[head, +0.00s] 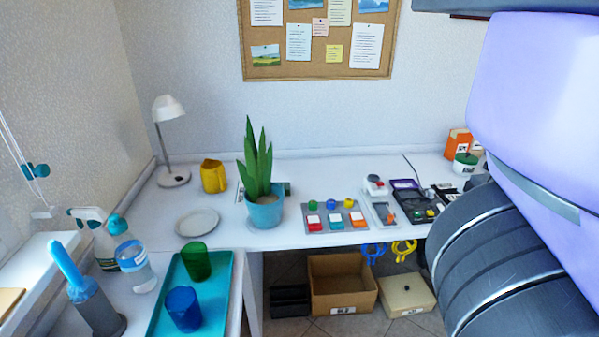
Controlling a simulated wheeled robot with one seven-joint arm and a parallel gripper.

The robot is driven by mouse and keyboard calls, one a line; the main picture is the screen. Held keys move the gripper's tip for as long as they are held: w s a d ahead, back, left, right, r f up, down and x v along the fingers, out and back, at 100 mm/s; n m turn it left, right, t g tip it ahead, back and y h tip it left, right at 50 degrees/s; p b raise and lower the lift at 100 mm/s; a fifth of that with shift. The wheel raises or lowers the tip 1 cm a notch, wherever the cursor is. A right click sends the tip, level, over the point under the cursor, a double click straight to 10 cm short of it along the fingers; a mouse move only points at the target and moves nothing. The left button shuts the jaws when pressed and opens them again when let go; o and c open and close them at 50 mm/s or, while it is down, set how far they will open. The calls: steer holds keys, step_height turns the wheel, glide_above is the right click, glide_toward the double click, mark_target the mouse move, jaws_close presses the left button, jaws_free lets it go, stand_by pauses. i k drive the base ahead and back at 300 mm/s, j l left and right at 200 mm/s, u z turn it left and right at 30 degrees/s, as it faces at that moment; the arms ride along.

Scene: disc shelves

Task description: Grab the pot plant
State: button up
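The pot plant stands upright on the white desk in the head view, left of the middle. It has tall green pointed leaves (256,160) and a light blue pot (265,210) with brown soil at its top. The pot is close to the desk's front edge. My arm fills the right side of the view, well to the right of the plant. My gripper does not show, so I cannot see its fingers. Nothing is touching the plant's front or left side.
A white plate (198,222) and yellow jug (213,177) are left of the plant; a lamp (170,110) stands behind. A grey board (334,217) with coloured blocks is to its right. A teal tray (216,310) with two cups is front left. An open cardboard box (342,300) sits below.

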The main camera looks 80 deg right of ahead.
mark_target(256, 178)
steer(key=z, duration=1.45)
